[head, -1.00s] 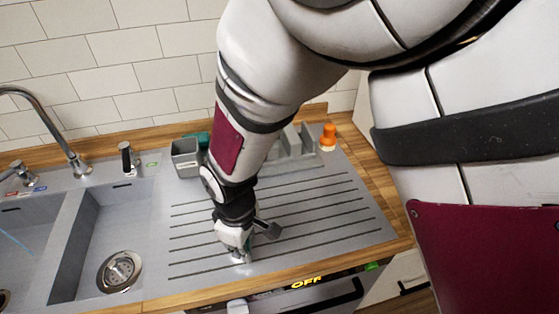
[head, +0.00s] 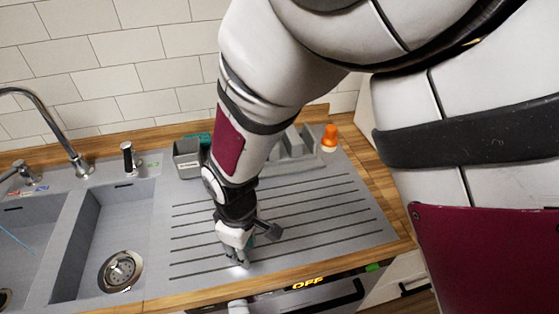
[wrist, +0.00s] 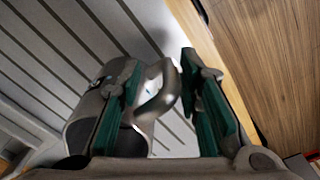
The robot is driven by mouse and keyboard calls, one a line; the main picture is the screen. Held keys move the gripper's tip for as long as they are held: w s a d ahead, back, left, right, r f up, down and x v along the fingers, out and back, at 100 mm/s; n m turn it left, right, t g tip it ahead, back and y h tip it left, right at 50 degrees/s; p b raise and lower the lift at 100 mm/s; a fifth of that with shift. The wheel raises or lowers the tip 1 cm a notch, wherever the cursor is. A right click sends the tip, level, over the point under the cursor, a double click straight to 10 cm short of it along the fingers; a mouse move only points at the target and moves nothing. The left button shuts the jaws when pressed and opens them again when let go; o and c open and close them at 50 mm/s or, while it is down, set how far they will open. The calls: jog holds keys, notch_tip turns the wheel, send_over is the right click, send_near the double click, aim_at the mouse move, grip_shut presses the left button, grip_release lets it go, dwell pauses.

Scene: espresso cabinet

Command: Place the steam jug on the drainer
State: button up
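The steam jug (wrist: 88,112) shows in the wrist view as a dark metal body with a curved handle (wrist: 157,92), over the grooved drainer (wrist: 60,50). It appears to rest on the drainer. My gripper (wrist: 161,64) is open, its teal-padded fingers on either side of the handle. The left finger overlaps the jug body; the right finger is clear of the handle. Contact at the left finger cannot be told. In the head view my gripper (head: 241,261) points down at the drainer's front edge, and my gripper and arm hide the jug.
The sink basin (head: 112,225) lies left of the drainer. A grey container (head: 188,158) and an orange-topped item (head: 329,138) stand at the back. The wooden counter edge (head: 285,272) runs along the front. The drainer's right part is clear.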

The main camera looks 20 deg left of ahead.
notch_tip(320, 180, up, 12)
jog(key=b, duration=0.2)
jog(key=w+d+r+m+t, duration=0.1)
jog(key=w+d+r+m, duration=0.2)
jog(key=w+d+r, duration=0.35)
jog(key=s+d+r+m+t, duration=0.1)
jog(key=s+d+r+m, duration=0.1)
jog(key=d, duration=0.8)
jog(key=s+d+r+m+t, duration=0.2)
jog(key=d+r+m, duration=0.3)
jog(key=d, duration=0.5)
jog(key=s+d+r+m+t, duration=0.1)
jog(key=s+d+r+m, duration=0.2)
jog(key=d+m, duration=0.4)
jog(key=d, duration=0.3)
jog(key=shift+s+d+r, duration=0.15)
jog(key=shift+s+d, duration=0.05)
